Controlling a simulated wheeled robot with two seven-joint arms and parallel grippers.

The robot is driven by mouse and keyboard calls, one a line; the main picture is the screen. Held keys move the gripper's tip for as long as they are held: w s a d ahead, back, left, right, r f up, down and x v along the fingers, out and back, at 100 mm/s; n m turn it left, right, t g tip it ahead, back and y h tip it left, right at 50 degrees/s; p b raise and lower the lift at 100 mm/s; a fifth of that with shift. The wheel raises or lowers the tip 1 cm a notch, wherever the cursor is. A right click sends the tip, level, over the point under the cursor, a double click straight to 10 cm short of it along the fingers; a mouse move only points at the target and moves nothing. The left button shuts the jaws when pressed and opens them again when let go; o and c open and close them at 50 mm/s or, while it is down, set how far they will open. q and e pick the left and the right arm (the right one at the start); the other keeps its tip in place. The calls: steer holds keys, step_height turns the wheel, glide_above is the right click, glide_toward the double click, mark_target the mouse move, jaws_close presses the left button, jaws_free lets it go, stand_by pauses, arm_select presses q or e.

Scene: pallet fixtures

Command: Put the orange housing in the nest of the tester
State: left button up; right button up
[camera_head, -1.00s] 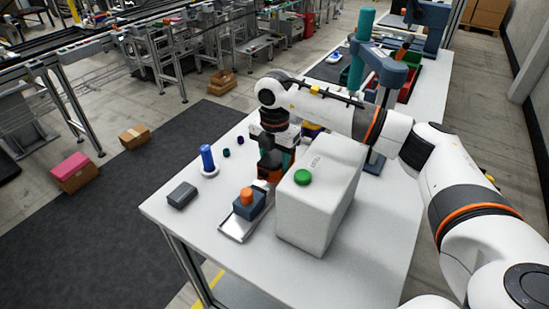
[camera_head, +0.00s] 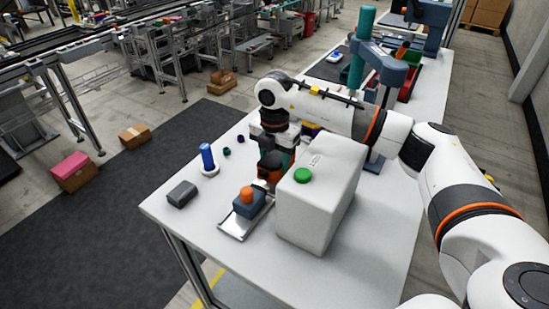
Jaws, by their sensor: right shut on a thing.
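An orange cylinder-shaped part (camera_head: 246,193) stands upright on a dark blue block (camera_head: 249,208), apart from my gripper. The block sits on a metal plate (camera_head: 235,230) beside a white box (camera_head: 312,215) with a green button (camera_head: 303,175). My right gripper (camera_head: 270,174) points down behind the block, at the box's far left side. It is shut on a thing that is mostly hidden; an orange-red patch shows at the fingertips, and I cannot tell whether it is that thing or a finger. My left gripper is not in view.
A blue post on a white disc (camera_head: 208,160), a grey block (camera_head: 181,194) and small dark cylinders (camera_head: 227,152) stand on the left of the white table (camera_head: 190,225). A teal and grey-blue stand (camera_head: 385,65) and bins are behind. The front left table corner is clear.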

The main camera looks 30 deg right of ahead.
steer(key=shift+f+b, duration=0.55)
steer(key=shift+f, duration=0.55)
stand_by(1.3)
steer(key=o, duration=1.1)
steer(key=shift+r, duration=0.1)
step_height(320, 180, up, 11)
steer(key=shift+r+b, duration=0.1)
steer(key=shift+b, duration=0.8)
steer(key=shift+r, duration=0.35)
